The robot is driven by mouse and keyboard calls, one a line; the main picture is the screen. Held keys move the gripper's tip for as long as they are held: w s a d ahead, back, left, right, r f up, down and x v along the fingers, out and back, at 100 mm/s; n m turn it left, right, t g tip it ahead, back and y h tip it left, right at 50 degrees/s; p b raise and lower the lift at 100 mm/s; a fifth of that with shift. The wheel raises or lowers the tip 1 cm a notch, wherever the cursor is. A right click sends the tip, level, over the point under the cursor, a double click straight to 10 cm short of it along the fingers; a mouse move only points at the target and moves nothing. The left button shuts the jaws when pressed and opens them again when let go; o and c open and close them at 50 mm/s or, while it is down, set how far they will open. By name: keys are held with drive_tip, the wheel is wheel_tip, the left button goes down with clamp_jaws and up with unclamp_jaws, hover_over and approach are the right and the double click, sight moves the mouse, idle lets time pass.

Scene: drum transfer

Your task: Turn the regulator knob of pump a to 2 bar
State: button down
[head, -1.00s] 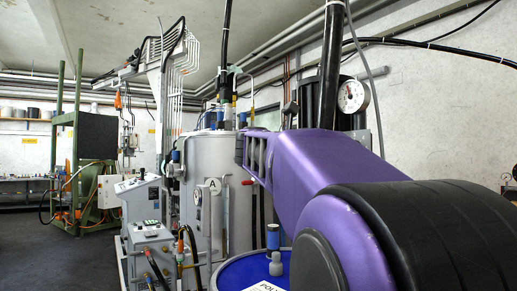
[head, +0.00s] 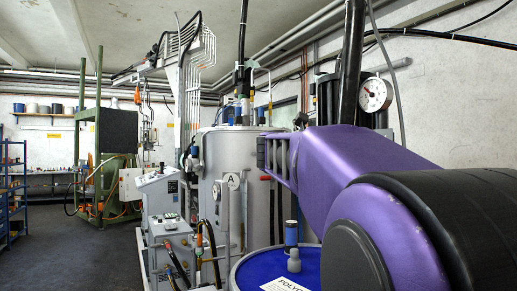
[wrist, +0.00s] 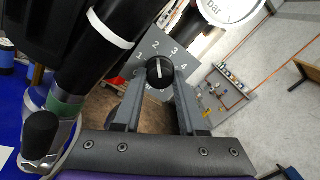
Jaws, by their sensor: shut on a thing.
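The regulator knob (wrist: 160,71) is black with a white line, on a grey plate (wrist: 146,50) marked with numbers 1 to 4. The white line runs nearly upright in the wrist view, its upper end towards the 2. My gripper (wrist: 161,74) is shut on the knob, one finger at each side. A round white gauge marked bar (wrist: 228,8) is cut off at the top, its needle out of sight. A white gauge also shows in the head view (head: 375,95), too small to read. The knob cannot be made out in the head view.
A blue drum (head: 248,272) with a white label stands below my arm. A black cylinder (wrist: 90,62) runs close by the gripper's left. A grey tank (head: 218,150) with a sign A (head: 232,181) stands beyond. Dark floor (head: 70,245) lies clear at left.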

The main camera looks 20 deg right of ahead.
drive_tip(key=shift+r, duration=0.1)
drive_tip(key=shift+c, duration=2.4)
unclamp_jaws()
drive_tip(key=shift+a, duration=0.1)
